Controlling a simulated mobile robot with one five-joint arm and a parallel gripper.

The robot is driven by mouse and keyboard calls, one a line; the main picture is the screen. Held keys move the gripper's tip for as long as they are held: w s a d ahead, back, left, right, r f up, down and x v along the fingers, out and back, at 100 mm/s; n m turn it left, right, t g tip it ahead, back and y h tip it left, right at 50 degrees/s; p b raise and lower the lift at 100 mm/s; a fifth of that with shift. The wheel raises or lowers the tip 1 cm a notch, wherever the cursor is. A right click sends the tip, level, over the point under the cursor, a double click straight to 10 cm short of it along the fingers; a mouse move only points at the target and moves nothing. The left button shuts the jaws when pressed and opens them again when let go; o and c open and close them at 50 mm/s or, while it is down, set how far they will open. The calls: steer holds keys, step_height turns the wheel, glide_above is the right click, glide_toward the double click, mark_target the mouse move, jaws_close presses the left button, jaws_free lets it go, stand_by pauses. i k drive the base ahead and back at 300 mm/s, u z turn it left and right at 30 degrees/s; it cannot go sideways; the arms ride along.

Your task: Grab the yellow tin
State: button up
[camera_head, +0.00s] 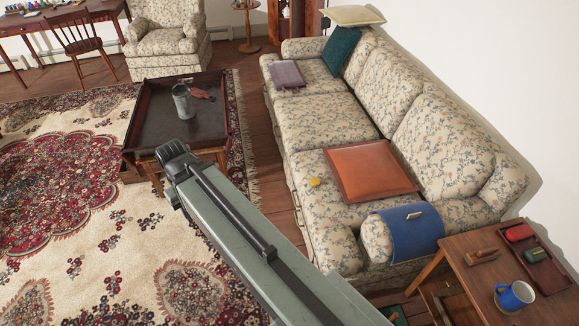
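A small round yellow thing (314,182), which looks like the yellow tin, lies on the front part of the flowered sofa's seat (318,124), just left of an orange-brown leather tray or cushion (369,170). It is too small to make out in detail. My arm crosses the view from the bottom right up to the left and ends in a dark joint near the coffee table, left of the sofa. My gripper's fingers do not show. The yellow thing is in plain sight, clear of my arm.
A dark coffee table (222,128) holds a grey metal mug (181,101) and a dark red item (202,94). A blue cloth (411,235) drapes the sofa's near armrest. A side table (470,280) at bottom right carries a blue mug (515,296). Open rug (70,215) lies left.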

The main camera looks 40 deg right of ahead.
mark_target(315, 182)
steer(key=u, duration=0.1)
steer(key=i, duration=1.15)
steer(key=z, duration=0.1)
steer(key=k, duration=0.85)
steer(key=u, duration=0.2)
steer(key=i, duration=0.85)
steer(key=z, duration=0.1)
